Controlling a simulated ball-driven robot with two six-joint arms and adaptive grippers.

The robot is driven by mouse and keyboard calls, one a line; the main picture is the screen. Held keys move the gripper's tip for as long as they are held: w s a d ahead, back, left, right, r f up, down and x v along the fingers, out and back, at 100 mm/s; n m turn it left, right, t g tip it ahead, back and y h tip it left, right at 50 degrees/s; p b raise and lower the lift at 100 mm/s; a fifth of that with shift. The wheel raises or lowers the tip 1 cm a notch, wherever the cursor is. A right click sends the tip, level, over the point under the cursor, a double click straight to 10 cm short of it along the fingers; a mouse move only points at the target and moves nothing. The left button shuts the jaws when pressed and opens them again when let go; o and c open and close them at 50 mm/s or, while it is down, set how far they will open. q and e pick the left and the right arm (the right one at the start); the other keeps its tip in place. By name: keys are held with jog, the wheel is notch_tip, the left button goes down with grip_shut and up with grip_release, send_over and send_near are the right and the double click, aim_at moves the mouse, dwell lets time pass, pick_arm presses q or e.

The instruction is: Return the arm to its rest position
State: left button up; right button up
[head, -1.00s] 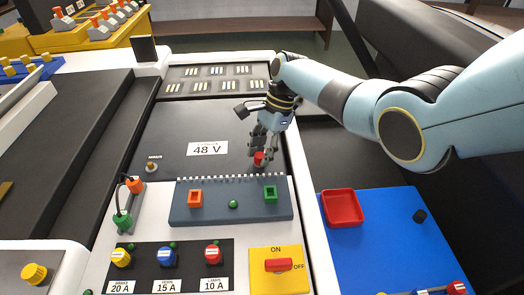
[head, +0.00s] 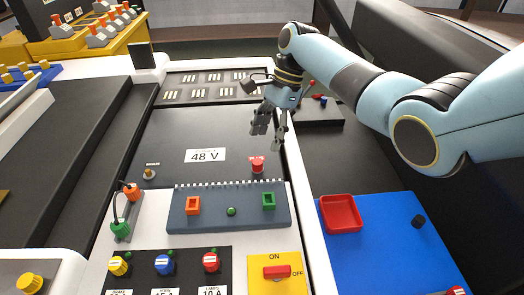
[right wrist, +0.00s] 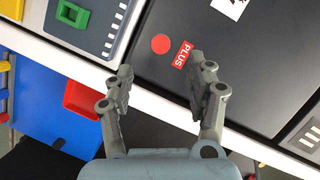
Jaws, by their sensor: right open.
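My right gripper (head: 268,136) is open and empty above the dark 48 V panel (head: 160,135). A red terminal cap (head: 257,162) stands on the panel just below and in front of the fingers, apart from them. In the right wrist view my right gripper (right wrist: 160,68) has its two fingers spread. The round red cap (right wrist: 160,43) and its red PLUS label (right wrist: 183,54) lie beyond the fingertips. My right arm reaches in from the right, over the cart's edge. My left gripper is not in view.
A grey block with an orange socket (head: 193,205) and a green socket (head: 269,200) lies in front. A yellow switch plate (head: 290,286) is nearer. A red tray (head: 340,226) sits on a blue mat (head: 385,265) at right. A dark box (head: 320,112) stands behind.

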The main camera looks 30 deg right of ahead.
jog(key=shift+v, duration=2.3)
